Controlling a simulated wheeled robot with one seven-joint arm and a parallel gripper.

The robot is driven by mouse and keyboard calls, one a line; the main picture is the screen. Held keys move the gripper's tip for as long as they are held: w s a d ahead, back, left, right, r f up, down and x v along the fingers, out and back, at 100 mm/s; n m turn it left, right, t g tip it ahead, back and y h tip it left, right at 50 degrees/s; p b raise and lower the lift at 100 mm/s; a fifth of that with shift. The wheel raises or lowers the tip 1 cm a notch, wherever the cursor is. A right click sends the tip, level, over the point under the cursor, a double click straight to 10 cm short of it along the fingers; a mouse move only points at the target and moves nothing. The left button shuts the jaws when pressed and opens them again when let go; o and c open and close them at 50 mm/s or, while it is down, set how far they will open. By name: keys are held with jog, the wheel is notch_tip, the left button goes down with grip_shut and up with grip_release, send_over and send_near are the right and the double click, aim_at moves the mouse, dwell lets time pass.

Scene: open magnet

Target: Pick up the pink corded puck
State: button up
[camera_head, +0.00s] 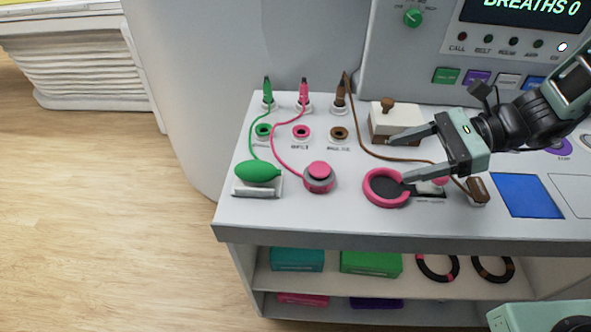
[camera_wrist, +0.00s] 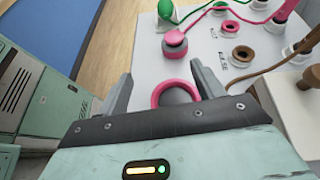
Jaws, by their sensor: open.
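The pink corded puck (camera_head: 319,177) stands on the white worktop, a pink button top on a grey and pink base. A pink cord runs from it up to a pink plug (camera_head: 303,92) at the back. In the wrist view the puck (camera_wrist: 175,42) is beyond my fingertips, above the middle of the picture. My gripper (camera_head: 397,158) is open and empty, to the right of the puck and apart from it. In the wrist view my gripper (camera_wrist: 160,80) has its fingers spread, with a pink ring (camera_wrist: 158,94) showing between them.
The pink ring with a dark centre (camera_head: 369,193) lies right of the puck. A green bulb (camera_head: 258,171) on a holder is to its left. A brown cord (camera_head: 390,157) crosses the worktop behind, near a white box (camera_head: 381,126). A blue pad (camera_head: 526,195) lies far right.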

aim_at(324, 168)
jog(key=shift+m+t, duration=0.6)
jog(key=shift+m, duration=0.1)
jog(key=x, duration=0.5)
jog(key=w+x, duration=0.1)
jog(key=x, duration=0.5)
jog(key=p+x, duration=0.1)
jog(key=x, duration=0.5)
jog(key=shift+w, duration=0.35)
jog(key=shift+y, duration=0.3)
jog(key=c, duration=0.9)
